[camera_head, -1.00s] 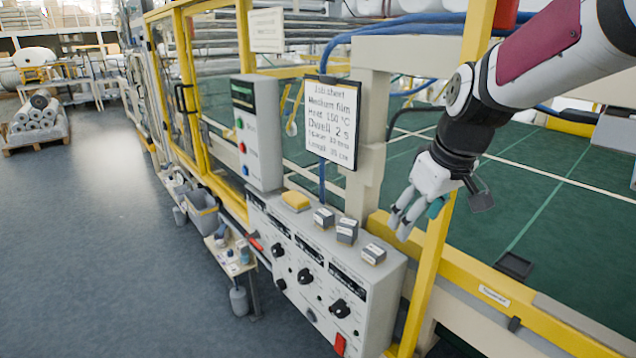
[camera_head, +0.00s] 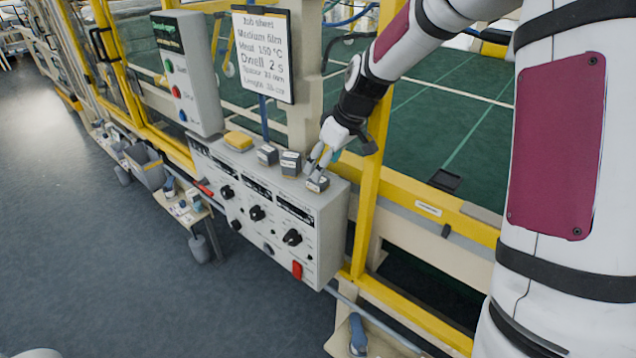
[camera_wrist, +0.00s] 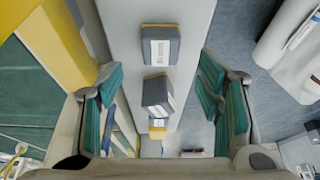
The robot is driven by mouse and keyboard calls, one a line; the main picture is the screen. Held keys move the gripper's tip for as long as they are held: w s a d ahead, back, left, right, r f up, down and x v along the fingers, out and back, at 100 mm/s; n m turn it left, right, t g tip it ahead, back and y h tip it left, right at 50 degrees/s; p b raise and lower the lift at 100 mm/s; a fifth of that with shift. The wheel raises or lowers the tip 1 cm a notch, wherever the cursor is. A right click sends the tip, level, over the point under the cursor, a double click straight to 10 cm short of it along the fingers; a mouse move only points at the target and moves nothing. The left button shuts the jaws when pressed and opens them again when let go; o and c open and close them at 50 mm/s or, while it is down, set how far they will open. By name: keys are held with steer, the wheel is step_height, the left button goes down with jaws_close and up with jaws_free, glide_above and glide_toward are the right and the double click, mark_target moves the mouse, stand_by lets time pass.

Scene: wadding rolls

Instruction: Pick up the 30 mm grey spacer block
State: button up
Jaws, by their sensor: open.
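Three small dark grey blocks with pale labels sit on top of the control box: a left one (camera_head: 267,154), a middle one (camera_head: 291,163) and a right one (camera_head: 317,184). The labels are too small to read, so I cannot tell which is 30 mm. My gripper (camera_head: 320,165) points down just above the right block, close to it and partly in front of it. In the wrist view my gripper (camera_wrist: 158,82) is open, its teal pads wide apart. One labelled block (camera_wrist: 160,46) shows ahead and another (camera_wrist: 157,92) shows between the fingers. No block is held.
The control box (camera_head: 262,215) has knobs and a red switch on its front. A yellow item (camera_head: 238,141) lies left of the blocks. A job sheet (camera_head: 263,55) and a button panel (camera_head: 186,75) stand behind. A yellow post (camera_head: 372,185) rises close to the right of my gripper.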

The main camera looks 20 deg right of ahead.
steer(key=shift+p+x, duration=0.4)
steer(key=shift+x, duration=2.25)
steer(key=shift+s+d, duration=0.1)
steer(key=shift+d, duration=0.05)
steer(key=c, duration=1.2)
